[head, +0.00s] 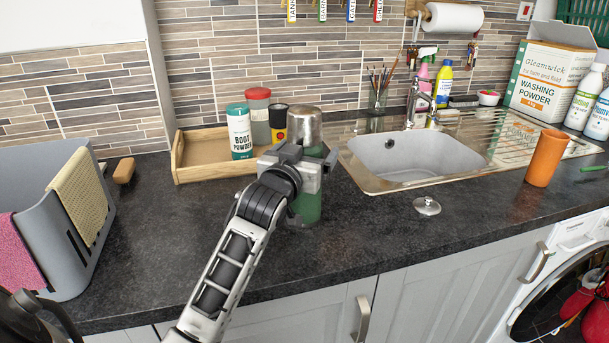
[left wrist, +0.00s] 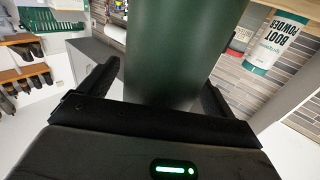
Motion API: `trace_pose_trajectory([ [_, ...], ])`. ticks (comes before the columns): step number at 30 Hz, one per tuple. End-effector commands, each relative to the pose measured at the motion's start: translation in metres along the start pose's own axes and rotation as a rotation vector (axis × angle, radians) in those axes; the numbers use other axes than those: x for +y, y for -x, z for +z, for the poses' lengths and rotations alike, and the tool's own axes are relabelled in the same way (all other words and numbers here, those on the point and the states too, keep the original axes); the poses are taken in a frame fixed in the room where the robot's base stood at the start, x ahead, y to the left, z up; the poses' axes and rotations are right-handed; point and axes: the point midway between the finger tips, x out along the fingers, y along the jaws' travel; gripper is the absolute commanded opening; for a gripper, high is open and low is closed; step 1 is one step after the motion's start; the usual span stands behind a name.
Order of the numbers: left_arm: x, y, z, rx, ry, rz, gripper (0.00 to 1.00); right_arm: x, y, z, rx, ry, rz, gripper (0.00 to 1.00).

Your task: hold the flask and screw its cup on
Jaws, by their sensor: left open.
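The flask has a dark green body (head: 308,203) and stands upright on the dark worktop. A silver, cup-shaped top (head: 307,126) sits on its upper end; whether it is screwed tight cannot be told. My left gripper (head: 308,165) is open at the flask's upper body, just below the silver top, with its fingers on either side. In the left wrist view the green body (left wrist: 175,50) fills the space between the two dark fingers, and the silver top is not seen. My right gripper is not in view.
Behind the flask a wooden tray (head: 205,174) holds a boot powder tin (head: 239,132) and other containers. A sink (head: 415,160) lies to the right. A small metal plug (head: 427,206) and an orange tumbler (head: 546,158) stand on the worktop.

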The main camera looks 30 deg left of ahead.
Motion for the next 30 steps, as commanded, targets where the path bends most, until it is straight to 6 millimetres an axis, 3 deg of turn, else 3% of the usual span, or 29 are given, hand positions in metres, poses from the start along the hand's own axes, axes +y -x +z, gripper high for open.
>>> trace_pose_trajectory([
  [3, 0.0001, -0.0098, -0.0004, 0.0, 0.0, 0.001, 0.9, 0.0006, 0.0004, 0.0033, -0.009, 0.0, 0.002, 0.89],
  [13, 0.0003, -0.0106, 0.0005, 0.0, 0.0, 0.001, 0.9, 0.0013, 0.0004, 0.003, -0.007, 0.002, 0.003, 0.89],
  [14, 0.0003, -0.0106, 0.0004, 0.0, 0.0, 0.001, 0.87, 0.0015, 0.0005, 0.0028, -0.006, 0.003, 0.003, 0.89],
  [21, 0.0003, -0.0105, 0.0004, 0.0, 0.0, 0.002, 0.2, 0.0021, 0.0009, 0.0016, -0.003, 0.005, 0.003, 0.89],
  [22, 0.0003, -0.0105, 0.0004, 0.0, 0.0, 0.002, 0.14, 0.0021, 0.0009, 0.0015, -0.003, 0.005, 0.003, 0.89],
  [30, 0.0005, -0.0104, -0.0029, 0.004, 0.0, 0.002, 0.14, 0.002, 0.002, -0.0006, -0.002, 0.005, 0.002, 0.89],
])
